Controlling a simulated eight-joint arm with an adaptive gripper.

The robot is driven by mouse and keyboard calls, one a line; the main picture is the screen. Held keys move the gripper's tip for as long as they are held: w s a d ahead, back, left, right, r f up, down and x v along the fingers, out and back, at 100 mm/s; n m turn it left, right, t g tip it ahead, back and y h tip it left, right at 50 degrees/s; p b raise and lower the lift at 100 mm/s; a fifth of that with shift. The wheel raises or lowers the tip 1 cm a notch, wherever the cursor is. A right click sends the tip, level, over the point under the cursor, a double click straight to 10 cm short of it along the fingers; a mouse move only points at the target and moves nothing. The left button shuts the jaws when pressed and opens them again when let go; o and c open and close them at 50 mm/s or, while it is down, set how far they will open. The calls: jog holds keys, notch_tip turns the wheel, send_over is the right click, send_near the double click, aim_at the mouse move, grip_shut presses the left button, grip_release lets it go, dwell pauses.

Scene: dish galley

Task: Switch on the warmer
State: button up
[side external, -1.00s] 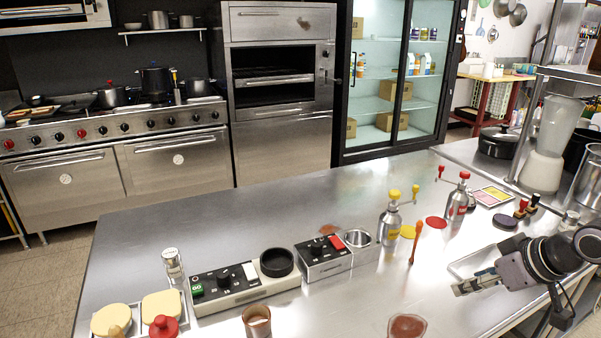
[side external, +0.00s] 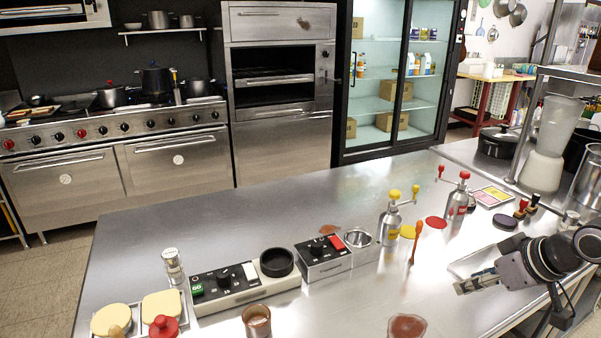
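Two control units stand on the steel counter, and no readable label tells which is the warmer. The smaller unit (side external: 324,262) has a black top with a dark knob (side external: 316,248), a red rocker switch (side external: 337,242) and a metal bowl (side external: 358,239) at its right end. The longer unit (side external: 240,297) has a green button (side external: 197,290), dark knobs, a white rocker switch (side external: 250,271) and a round black well (side external: 277,262). My gripper (side external: 459,288) is at the right, low over the counter and pointing left, apart from both units. Its finger opening is not clear.
A copper-coloured cup (side external: 257,322) and a bowl of red sauce (side external: 407,327) are at the front.

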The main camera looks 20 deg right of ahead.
jog(key=shift+w+r, duration=0.15)
jog(key=shift+r, duration=0.1)
jog(key=c, duration=0.5)
jog(key=w+a+r+n+g, duration=0.1)
jog(key=w+r+n, duration=0.3)
jog(key=w+r, duration=0.2)
jog(key=shift+w+a, duration=0.15)
jog(key=shift+a, duration=0.2)
jog(key=w+a+r+n+g, duration=0.1)
jog(key=w+a+n, duration=0.2)
jog(key=w, duration=0.4)
jog(key=w+a+n+g, duration=0.2)
jog(key=w+a+n, duration=0.1)
jog(key=w+n, duration=0.3)
jog(key=w+a+r+n+g, duration=0.1)
jog(key=w+a+n, duration=0.3)
jog(key=w, duration=0.4)
jog(key=shift+w+r+n+g, duration=0.3)
jog(key=shift+n, duration=0.2)
